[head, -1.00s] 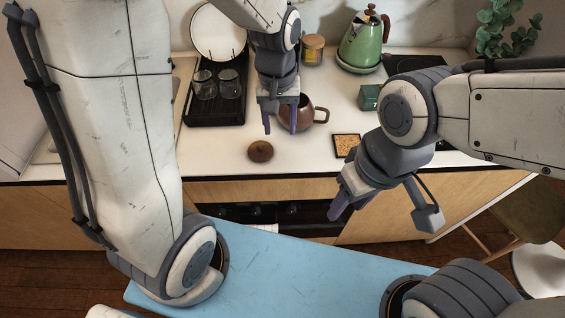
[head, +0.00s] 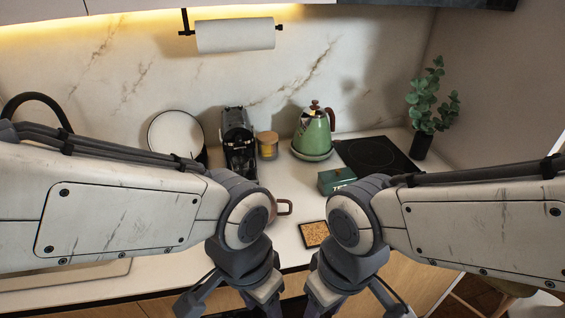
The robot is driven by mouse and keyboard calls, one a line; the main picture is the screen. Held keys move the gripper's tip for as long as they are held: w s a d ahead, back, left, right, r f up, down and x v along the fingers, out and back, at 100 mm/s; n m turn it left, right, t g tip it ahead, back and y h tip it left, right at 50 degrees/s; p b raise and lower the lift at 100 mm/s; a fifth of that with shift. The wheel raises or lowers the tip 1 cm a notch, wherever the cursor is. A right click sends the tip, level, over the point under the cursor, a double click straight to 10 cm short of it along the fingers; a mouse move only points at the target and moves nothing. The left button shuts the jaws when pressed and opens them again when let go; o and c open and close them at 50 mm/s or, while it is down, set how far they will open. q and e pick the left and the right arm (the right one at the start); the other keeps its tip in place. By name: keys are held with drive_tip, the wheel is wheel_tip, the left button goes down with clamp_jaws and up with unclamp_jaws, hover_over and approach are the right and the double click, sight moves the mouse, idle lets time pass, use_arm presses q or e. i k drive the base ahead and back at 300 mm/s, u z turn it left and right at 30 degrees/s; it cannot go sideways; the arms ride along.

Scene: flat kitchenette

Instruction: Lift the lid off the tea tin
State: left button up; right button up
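A green box-shaped tin (head: 333,179) with light lettering, which I take for the tea tin, stands on the counter right of centre. Its top looks covered, but I cannot make out a lid seam. My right arm hides its lower right part. My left gripper (head: 268,306) points down at the bottom of the head view, left of the tin and nearer to me. My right gripper (head: 322,301) points down beside it, also nearer to me than the tin. The fingertips of both run out of the picture, so their opening is hidden.
A green kettle (head: 314,135) stands behind the tin, with a black hob (head: 375,155) to the right. A wooden-lidded jar (head: 267,146) and black coffee machine (head: 238,140) stand left. A cork mat (head: 314,234) lies in front.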

sight(341, 174)
drive_tip(key=z, duration=0.3)
drive_tip(key=k, duration=1.15)
drive_tip(key=z, duration=0.75)
drive_tip(key=i, duration=1.7)
drive_tip(key=u, duration=1.15)
drive_tip(key=i, duration=0.5)
drive_tip(key=u, duration=0.45)
